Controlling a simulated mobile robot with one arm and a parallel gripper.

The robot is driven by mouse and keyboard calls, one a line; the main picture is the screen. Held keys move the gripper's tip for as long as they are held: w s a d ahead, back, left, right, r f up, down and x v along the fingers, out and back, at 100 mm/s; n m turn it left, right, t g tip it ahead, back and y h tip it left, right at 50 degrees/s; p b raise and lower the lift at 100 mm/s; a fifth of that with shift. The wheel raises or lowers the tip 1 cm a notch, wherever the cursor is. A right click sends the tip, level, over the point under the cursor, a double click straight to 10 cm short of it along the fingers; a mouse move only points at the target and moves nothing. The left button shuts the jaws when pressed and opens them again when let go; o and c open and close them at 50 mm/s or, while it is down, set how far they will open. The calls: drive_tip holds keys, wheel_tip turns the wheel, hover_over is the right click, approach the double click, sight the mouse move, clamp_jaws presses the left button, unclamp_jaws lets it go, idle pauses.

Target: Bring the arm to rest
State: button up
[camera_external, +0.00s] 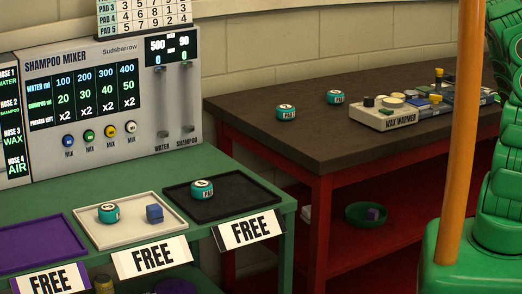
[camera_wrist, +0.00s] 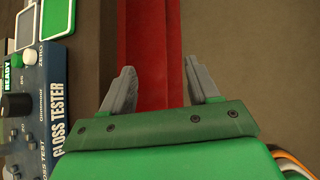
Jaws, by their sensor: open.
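In the wrist view my gripper (camera_wrist: 160,66) is open, its two grey fingers spread wide with nothing between them. Beyond the fingers are a red strip (camera_wrist: 150,35) and brown surfaces on both sides of it. In the external view my green arm (camera_external: 498,190) stands at the right edge, partly behind an orange post. My gripper is outside that picture.
A blue gloss tester (camera_wrist: 38,110) is close at the left in the wrist view. A brown-topped table (camera_external: 330,140) carries two teal pucks and a wax warmer (camera_external: 390,117). The green bench (camera_external: 50,203) holds trays and the shampoo mixer (camera_external: 110,90).

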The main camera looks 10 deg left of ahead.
drive_tip(key=s+a+r+m+h, duration=0.1)
drive_tip(key=s+r+m, duration=0.3)
drive_tip(key=r, duration=0.6)
drive_tip(key=s+r+m, duration=0.2)
drive_tip(key=r+m, duration=0.4)
drive_tip(key=r, duration=0.3)
drive_tip(key=s+a+r+m+h, duration=0.1)
drive_tip(key=s+r+m, duration=0.2)
drive_tip(key=r+m, duration=0.5)
drive_tip(key=s+a+r+m, duration=0.2)
drive_tip(key=s+r+m, duration=0.1)
drive_tip(key=s+r, duration=0.45)
drive_tip(key=s+a+f+m+g+y, duration=0.1)
drive_tip(key=s+f, duration=0.4)
drive_tip(key=s, duration=0.8)
drive_tip(key=s+a+f+m+g+y, duration=0.2)
drive_tip(key=s+a+f+g, duration=0.3)
drive_tip(key=s, duration=0.9)
drive_tip(key=s+a+f+m+g+y, duration=0.2)
drive_tip(key=s+a+f+m+g, duration=0.1)
drive_tip(key=s, duration=1.1)
wheel_tip(320, 180, down, 2)
drive_tip(key=shift+s+a+f+g, duration=0.25)
drive_tip(key=shift+a+g, duration=0.15)
drive_tip(key=shift+a, duration=0.25)
